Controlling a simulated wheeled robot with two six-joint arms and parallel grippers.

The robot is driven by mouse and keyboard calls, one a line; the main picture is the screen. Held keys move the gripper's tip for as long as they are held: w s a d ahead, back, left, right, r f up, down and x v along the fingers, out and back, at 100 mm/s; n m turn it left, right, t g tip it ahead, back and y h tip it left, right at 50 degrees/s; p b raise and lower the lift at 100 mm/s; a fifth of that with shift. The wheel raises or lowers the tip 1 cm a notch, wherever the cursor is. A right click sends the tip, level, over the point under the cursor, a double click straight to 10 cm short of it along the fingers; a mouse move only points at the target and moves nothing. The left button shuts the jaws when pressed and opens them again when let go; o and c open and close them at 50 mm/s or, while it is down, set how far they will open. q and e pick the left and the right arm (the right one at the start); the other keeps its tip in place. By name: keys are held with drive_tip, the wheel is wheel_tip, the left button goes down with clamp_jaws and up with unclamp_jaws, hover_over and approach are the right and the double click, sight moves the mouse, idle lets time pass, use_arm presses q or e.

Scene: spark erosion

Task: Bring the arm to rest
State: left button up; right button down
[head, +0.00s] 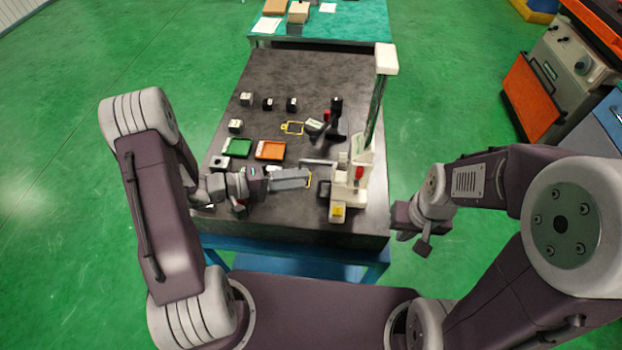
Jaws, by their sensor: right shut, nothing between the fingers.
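My right arm comes in from the right, and its gripper (423,246) hangs off the table's right front edge, over the green floor. It is shut and empty, apart from every object. My left arm reaches over the front left of the dark table (300,80). Its gripper (262,184) is low over the tabletop, beside a grey block (289,179) with a yellow edge at its far end. The fingers are too small and covered to tell whether they grip the block.
A white machine with a tall column (376,110) stands at the table's right. A green tray (237,147), an orange tray (270,150) and several small dark blocks lie left of it. A dark microscope-like stand (335,125) is behind. Floor around my right gripper is clear.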

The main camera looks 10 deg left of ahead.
drive_tip(key=shift+w+d, duration=0.1)
use_arm(q)
drive_tip(key=shift+s, duration=0.1)
idle(0.4)
drive_tip(key=d+r+m+g, duration=0.2)
drive_tip(key=d+r+m, duration=0.1)
drive_tip(key=d+r, duration=0.15)
drive_tip(key=s+d+m+g+y, duration=0.3)
drive_tip(key=s+m+g, duration=0.3)
drive_tip(key=s, duration=0.5)
drive_tip(key=s+a+f+y, duration=0.4)
drive_tip(key=s+a+y, duration=0.2)
drive_tip(key=a+y, duration=0.15)
drive_tip(key=w+a+f+n+t+y, duration=0.1)
drive_tip(key=w+a+n+t+y, duration=0.2)
drive_tip(key=w+a+n, duration=0.2)
drive_tip(key=shift+w+a+f+y, duration=0.25)
drive_tip(key=shift+a+f+y, duration=0.1)
drive_tip(key=shift+a, duration=1.55)
